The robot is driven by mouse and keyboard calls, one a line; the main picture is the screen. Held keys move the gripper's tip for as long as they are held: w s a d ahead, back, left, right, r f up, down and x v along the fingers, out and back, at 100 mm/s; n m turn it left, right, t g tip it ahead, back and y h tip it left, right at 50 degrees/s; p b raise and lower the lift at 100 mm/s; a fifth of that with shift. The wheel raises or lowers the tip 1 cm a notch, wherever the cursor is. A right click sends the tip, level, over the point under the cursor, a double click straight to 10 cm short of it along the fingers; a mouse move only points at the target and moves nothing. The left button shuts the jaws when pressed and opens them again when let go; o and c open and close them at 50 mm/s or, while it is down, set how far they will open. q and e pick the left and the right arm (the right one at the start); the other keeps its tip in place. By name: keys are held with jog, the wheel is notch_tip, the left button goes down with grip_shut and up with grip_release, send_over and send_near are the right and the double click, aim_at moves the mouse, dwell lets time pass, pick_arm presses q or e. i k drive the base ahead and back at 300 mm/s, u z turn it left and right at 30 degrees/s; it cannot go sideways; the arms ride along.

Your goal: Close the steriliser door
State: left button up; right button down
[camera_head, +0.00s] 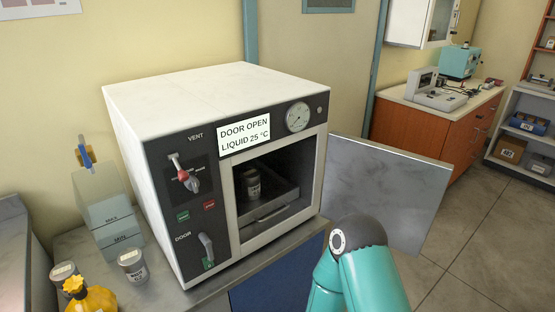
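The steriliser (222,82) is a white box with a dark front panel, standing on a bench. Its display (244,134) reads DOOR OPEN, LIQUID 25 °C. Its door (385,190) is a flat grey panel, swung wide open to the right of the chamber. Inside the chamber, a labelled jar (252,184) stands on a tray (270,207). The door lever (206,248) is at the lower left of the front panel. A teal arm of mine rises in front of the door's lower left part and hides some of it. Neither of my grippers shows.
Jars (132,266), a yellow container (90,297) and a clear tank (108,212) stand left of the steriliser on the bench (185,296). The floor (480,245) right of the door is clear. A wooden cabinet (435,128) stands behind.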

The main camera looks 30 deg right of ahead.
aim_at(404, 191)
jog(key=z, duration=1.6)
jog(key=k, duration=1.2)
jog(key=z, duration=1.15)
jog(key=i, duration=1.25)
jog(key=u, duration=0.9)
jog(key=i, duration=1)
jog(key=u, duration=0.85)
jog(key=k, duration=0.7)
